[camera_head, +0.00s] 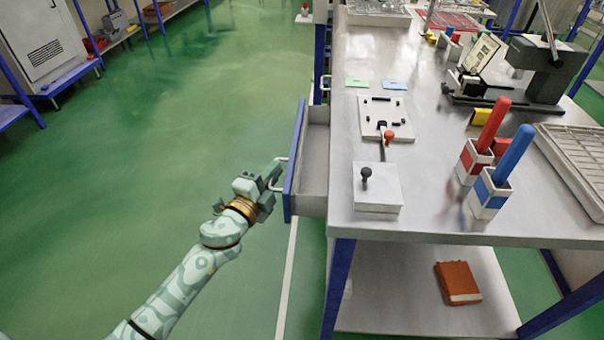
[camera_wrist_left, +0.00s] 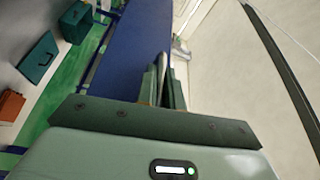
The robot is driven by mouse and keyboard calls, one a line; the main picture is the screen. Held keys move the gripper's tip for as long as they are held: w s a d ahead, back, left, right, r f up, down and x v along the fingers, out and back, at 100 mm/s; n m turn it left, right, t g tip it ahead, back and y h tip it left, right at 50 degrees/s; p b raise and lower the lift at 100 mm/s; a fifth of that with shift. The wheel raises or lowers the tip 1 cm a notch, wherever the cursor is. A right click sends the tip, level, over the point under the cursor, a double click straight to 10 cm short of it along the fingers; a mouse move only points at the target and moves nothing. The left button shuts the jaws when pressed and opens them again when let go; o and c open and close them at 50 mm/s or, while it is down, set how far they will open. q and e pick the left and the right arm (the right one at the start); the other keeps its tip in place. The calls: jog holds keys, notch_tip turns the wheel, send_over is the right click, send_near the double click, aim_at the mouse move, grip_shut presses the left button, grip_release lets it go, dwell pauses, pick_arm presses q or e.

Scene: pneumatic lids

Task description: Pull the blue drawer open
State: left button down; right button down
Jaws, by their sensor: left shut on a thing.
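The blue drawer (camera_head: 297,150) stands out from the left side of the steel table, and its grey inside shows. It also shows in the left wrist view as a blue front panel (camera_wrist_left: 138,45). My left gripper (camera_head: 272,176) is at the outer face of the drawer front, shut on its pale bar handle. In the left wrist view the two fingers (camera_wrist_left: 166,88) close around the handle, and they hide part of it. My right gripper is in neither view.
The steel table (camera_head: 440,210) carries a white block with a dark knob (camera_head: 378,187), a fixture plate (camera_head: 387,118), and red (camera_head: 493,125) and blue (camera_head: 513,155) handled tools in holders. A red-brown box (camera_head: 457,283) lies on the lower shelf. The green floor to the left is clear.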

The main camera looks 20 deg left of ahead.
pick_arm(q)
jog(key=s+a, duration=0.2)
jog(key=a, duration=0.6)
jog(key=s+a, duration=0.2)
jog(key=a, duration=0.6)
jog(key=shift+s+b, duration=0.3)
jog(key=shift+s, duration=0.05)
jog(key=shift+f, duration=0.1)
jog(key=c, duration=1.5)
grip_release()
jog(key=s+p, duration=0.1)
jog(key=s, duration=0.4)
jog(key=s+a, duration=0.1)
jog(key=s, duration=0.4)
jog(key=s+f+p, duration=0.1)
jog(key=s, duration=0.5)
jog(key=shift+s+a+p, duration=0.1)
jog(key=shift+a+p, duration=0.25)
jog(key=shift+a, duration=0.05)
